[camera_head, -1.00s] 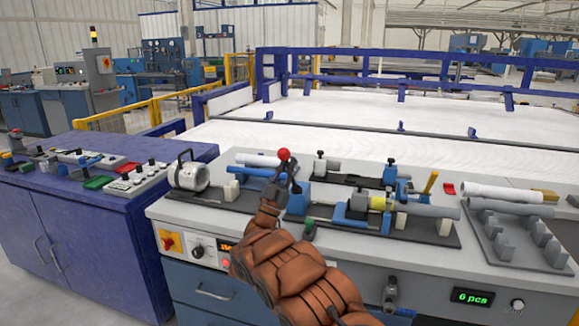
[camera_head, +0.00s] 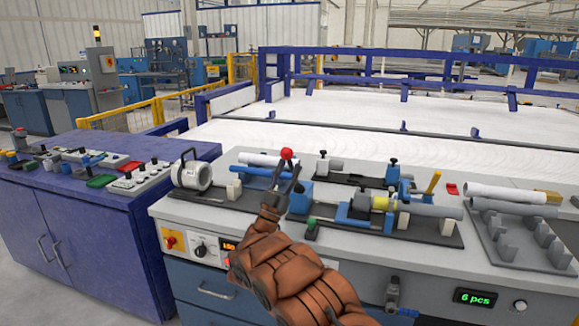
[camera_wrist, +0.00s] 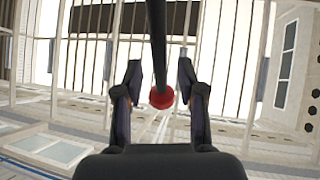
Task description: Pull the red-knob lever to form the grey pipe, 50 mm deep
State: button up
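The lever with a red knob (camera_head: 287,154) stands up from the bench-top machine. In the wrist view, the red knob (camera_wrist: 161,98) and its dark rod lie between the two fingers of my gripper (camera_wrist: 160,75), with a gap on each side. My gripper (camera_head: 286,178) is open just below and in front of the knob in the head view. It hides part of the lever.
A grey rack (camera_head: 520,243) at the right has a white pipe (camera_head: 505,194) and a grey pipe (camera_head: 512,207) behind its notches. A round clamp unit (camera_head: 193,172) stands left of the lever. A yellow handle (camera_head: 433,184) rises near the fixture. The display reads "6 pcs".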

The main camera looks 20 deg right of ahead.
jog(key=shift+v, duration=2.8)
